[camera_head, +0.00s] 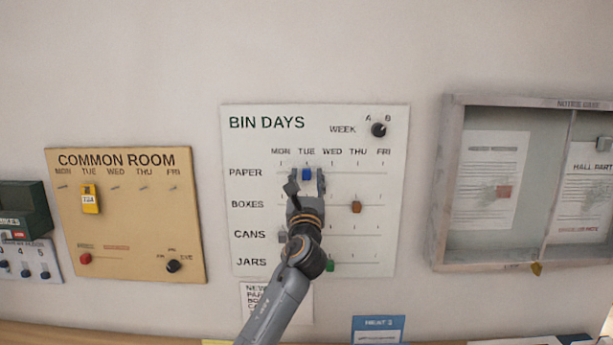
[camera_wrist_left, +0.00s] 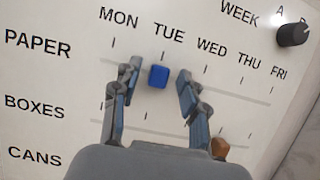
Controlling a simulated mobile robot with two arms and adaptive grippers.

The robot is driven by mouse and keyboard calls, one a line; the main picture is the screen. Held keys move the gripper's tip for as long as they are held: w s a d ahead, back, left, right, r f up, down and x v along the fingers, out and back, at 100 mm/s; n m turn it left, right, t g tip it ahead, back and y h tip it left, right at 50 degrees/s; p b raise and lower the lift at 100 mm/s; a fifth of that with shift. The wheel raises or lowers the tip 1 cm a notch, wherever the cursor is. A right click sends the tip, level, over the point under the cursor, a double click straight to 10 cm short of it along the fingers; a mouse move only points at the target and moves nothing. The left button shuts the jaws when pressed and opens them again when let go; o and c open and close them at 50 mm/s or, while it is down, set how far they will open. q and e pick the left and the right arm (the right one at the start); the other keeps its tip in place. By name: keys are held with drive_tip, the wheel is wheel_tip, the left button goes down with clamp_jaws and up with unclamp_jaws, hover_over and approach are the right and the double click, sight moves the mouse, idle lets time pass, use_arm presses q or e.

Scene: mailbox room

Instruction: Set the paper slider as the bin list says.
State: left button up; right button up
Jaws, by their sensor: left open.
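The BIN DAYS board (camera_head: 392,200) hangs on the wall in the middle of the head view. Its blue paper slider (camera_head: 307,174) sits on the PAPER row under TUE. It also shows in the left wrist view (camera_wrist_left: 158,76). My left gripper (camera_head: 306,184) is open, with its fingers on either side of the blue slider and apart from it. The bin list (camera_head: 259,295) is a white sheet below the board; my left arm partly covers it and its text is too small to read fully. My right gripper is not in view.
An orange-brown slider (camera_head: 356,207) is on the BOXES row, a grey one (camera_head: 282,237) on CANS and a green one (camera_head: 330,266) on JARS. The black WEEK knob (camera_head: 379,130) is at upper right. The COMMON ROOM board (camera_head: 135,245) and a notice case (camera_head: 447,190) flank the board.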

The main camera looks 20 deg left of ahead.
use_arm(q)
drive_tip(key=shift+w, duration=0.15)
drive_tip(key=shift+c, duration=0.3)
clamp_jaws()
drive_tip(key=d, duration=0.2)
drive_tip(key=w+d+b, duration=0.1)
drive_tip(key=d, duration=0.3)
drive_tip(key=shift+w+d+b, duration=0.15)
drive_tip(key=shift+w+b, duration=0.25)
drive_tip(key=shift+o, duration=0.3)
unclamp_jaws()
drive_tip(key=shift+a, duration=0.2)
approach(333, 168)
drive_tip(key=v, duration=0.6)
